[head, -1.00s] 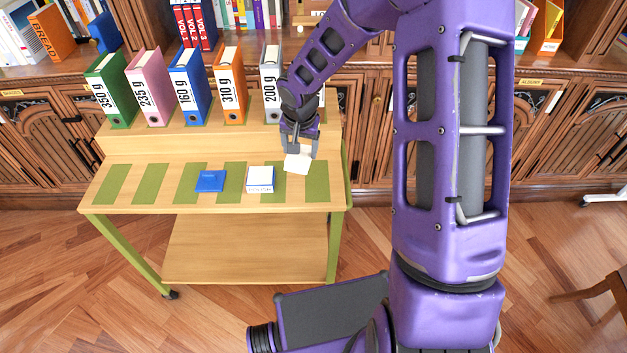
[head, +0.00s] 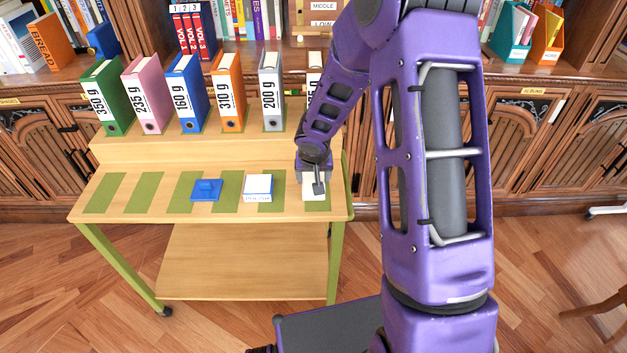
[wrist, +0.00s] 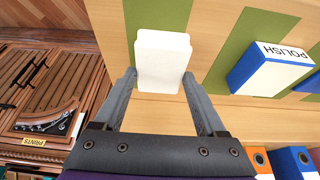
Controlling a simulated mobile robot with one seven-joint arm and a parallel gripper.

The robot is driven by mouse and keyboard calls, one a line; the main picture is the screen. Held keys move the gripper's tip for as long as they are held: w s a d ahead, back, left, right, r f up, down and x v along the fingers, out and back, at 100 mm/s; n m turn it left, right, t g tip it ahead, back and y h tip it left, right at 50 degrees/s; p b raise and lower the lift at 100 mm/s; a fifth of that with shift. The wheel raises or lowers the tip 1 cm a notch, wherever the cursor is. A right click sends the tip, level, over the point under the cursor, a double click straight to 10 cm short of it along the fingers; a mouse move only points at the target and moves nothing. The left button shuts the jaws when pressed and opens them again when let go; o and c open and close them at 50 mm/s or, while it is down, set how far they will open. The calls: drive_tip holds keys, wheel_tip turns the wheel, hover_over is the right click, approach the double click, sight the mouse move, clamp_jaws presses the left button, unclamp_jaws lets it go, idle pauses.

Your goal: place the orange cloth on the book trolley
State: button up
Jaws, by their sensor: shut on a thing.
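The book trolley (head: 122,196) is a light wooden stand with green stripes, a raised back step and a lower shelf. My gripper (wrist: 161,78) is shut on a plain white block (wrist: 162,50), with one finger on each side of it. In the head view the white block (head: 313,190) is over the rightmost green stripe of the trolley's front level. Whether it touches the surface I cannot tell. My gripper partly hides it there. I see no orange cloth in either view.
Binders with gram labels, such as the orange one (head: 228,90), line the back step. The front level's left stripes are bare. Wooden cabinets (head: 545,140) stand behind.

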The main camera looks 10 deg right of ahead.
drive_tip(key=o, duration=1.4)
drive_tip(key=shift+r, duration=0.1)
drive_tip(key=p+v, duration=0.4)
drive_tip(key=v, duration=0.7)
drive_tip(key=shift+r, duration=0.4)
drive_tip(key=shift+s+a, duration=0.1)
